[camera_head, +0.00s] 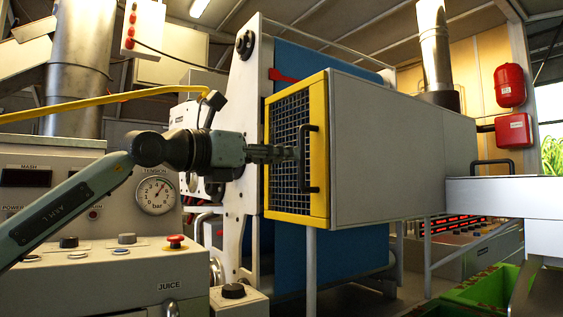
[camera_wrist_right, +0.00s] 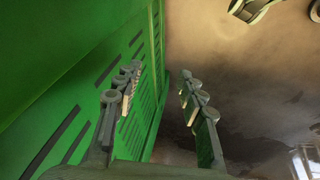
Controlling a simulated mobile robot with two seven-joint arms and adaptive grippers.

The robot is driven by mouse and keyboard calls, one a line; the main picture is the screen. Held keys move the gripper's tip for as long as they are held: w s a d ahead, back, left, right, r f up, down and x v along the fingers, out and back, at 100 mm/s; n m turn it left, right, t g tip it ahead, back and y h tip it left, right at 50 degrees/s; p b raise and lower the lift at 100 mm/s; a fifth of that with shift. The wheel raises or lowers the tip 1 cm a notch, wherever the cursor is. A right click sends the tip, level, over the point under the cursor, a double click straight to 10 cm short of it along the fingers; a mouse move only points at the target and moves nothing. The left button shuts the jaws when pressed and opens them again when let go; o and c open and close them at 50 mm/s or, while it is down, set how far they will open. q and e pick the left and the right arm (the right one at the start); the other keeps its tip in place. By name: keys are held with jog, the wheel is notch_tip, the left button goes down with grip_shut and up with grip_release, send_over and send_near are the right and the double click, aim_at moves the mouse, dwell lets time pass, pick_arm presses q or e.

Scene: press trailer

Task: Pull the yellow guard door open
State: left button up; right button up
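The yellow guard door (camera_head: 318,205) is a yellow frame around a dark wire mesh, on the front end of a grey box housing (camera_head: 395,150). It looks flush with the housing. A black upright bar handle (camera_head: 308,187) is on its right side. My left gripper (camera_head: 294,153) reaches in from the left, in front of the mesh, with its fingertips at or very near the middle of the handle. I cannot tell whether they touch it or how far apart they are. In the right wrist view my right gripper (camera_wrist_right: 160,80) is open and empty.
A control cabinet with a tension gauge (camera_head: 156,195) and a red button (camera_head: 175,241) stands below my left arm. A yellow cable (camera_head: 110,98) runs above it. A slotted green wall (camera_wrist_right: 95,65) is close beside my right gripper. A metal table (camera_head: 505,190) is at the right.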

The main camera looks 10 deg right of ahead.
pick_arm(q)
jog(key=p, duration=0.3)
send_over(302, 182)
jog(key=shift+w+d+r+y, duration=0.1)
jog(key=shift+w+r+y, duration=0.2)
jog(key=shift+r, duration=0.15)
pick_arm(e)
jog(key=f, duration=0.5)
jog(key=shift+w+a+f, duration=0.15)
jog(key=shift+a+f, duration=0.05)
pick_arm(q)
grip_shut()
